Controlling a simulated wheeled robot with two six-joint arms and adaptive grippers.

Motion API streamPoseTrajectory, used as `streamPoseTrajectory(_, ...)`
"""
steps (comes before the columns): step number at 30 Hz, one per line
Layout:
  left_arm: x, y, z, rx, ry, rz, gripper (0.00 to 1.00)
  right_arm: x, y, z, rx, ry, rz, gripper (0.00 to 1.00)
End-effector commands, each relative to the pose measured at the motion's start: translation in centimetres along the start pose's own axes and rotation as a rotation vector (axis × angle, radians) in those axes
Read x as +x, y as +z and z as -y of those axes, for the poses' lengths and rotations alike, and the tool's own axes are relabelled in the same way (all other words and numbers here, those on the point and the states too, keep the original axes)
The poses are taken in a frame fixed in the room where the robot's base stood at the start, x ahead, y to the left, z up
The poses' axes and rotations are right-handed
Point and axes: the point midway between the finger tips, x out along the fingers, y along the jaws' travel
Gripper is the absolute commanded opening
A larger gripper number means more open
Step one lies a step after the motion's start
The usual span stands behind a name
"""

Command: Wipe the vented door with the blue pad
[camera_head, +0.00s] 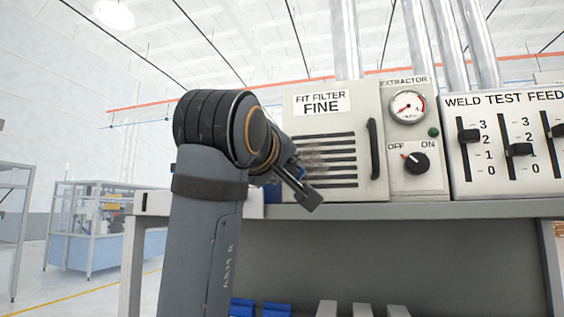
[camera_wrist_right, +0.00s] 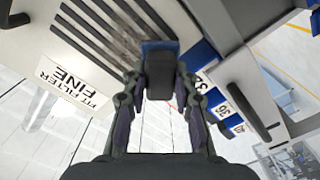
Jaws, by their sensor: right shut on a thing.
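The vented door (camera_head: 370,105) is a cream panel labelled FIT FILTER FINE, with dark horizontal slots and a black handle at its right. A grey-brown smudge (camera_head: 312,158) lies over the left part of the slots; it also shows in the right wrist view (camera_wrist_right: 122,35). My right gripper (camera_head: 297,180) is in front of the door's lower left part. In the right wrist view, it is shut on a dark block with the blue pad (camera_wrist_right: 152,46) at its far end, close to the slots. I cannot tell whether the pad touches the door. My left gripper is not in view.
An extractor panel (camera_head: 396,172) with gauge and knob and a slider panel (camera_head: 490,185) stand right of the door. The grey bench edge (camera_head: 400,211) runs below them. Blue numbered pieces (camera_wrist_right: 230,110) line up beside the door in the right wrist view.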

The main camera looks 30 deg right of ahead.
Motion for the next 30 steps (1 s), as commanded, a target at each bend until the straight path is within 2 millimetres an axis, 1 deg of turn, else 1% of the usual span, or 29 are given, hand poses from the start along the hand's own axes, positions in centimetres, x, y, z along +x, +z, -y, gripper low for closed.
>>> streamPoseTrajectory(13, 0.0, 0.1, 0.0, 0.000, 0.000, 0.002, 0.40, 0.1, 0.0, 0.0, 0.000, 0.000, 0.001, 0.02)
streamPoseTrajectory(30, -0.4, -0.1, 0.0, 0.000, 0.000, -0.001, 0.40, 1.2, 0.0, 0.0, 0.001, 0.000, 0.000, 0.02)
